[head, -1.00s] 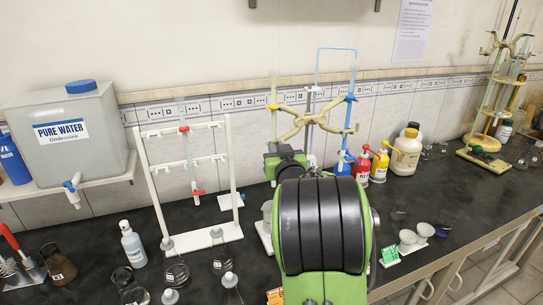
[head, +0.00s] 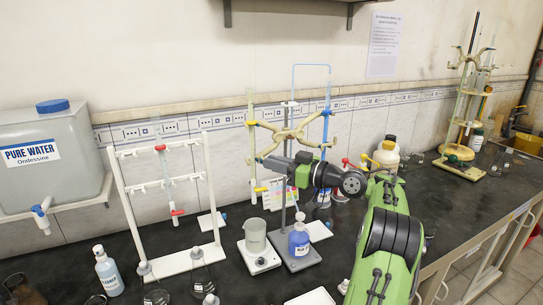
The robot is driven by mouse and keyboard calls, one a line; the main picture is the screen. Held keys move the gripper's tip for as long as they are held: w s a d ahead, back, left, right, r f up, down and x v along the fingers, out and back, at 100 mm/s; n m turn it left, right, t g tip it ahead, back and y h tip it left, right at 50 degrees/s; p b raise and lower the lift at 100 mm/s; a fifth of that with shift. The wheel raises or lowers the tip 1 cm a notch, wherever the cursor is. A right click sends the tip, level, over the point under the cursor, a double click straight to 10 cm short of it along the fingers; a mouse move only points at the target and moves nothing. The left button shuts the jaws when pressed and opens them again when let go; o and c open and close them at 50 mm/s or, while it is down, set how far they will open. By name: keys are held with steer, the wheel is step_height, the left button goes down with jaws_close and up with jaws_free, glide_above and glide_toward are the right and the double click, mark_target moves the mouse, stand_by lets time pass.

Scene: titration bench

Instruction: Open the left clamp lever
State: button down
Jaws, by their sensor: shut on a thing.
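The double burette clamp (head: 290,132) is a pale yellow X shape on a thin upright rod. Its left lever (head: 276,149) slopes down to the left from the clamp's middle. A burette with a yellow stopcock stands in the clamp's left end, and a blue-topped burette in the right end. My gripper (head: 264,161) reaches in from the right, below the clamp, and is shut at the outer end of the left lever. The fingers are small and dark here, and the exact contact is hard to see.
A beaker on a white stirrer (head: 260,258) and a blue-labelled bottle (head: 299,240) stand below the clamp. A white rack (head: 190,260) stands to the left. Reagent bottles (head: 386,152) stand behind my arm. The black bench (head: 470,200) is clear at right.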

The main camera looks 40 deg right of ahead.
steer(key=shift+d+n+y+p, duration=0.35)
steer(key=shift+n+y+p, duration=0.05)
steer(key=shift+y+p, duration=0.2)
steer(key=c, duration=1.6)
jaws_free()
steer(key=o, duration=0.5)
steer(key=shift+w+f, duration=0.1)
steer(key=shift+w, duration=0.25)
steer(key=shift+s, duration=0.1)
steer(key=shift+s, duration=0.1)
steer(key=p+v, duration=0.2)
steer(key=v, duration=1.3)
steer(key=shift+s+d+r, duration=0.2)
steer(key=shift+d+r, duration=0.05)
steer(key=shift+r, duration=0.05)
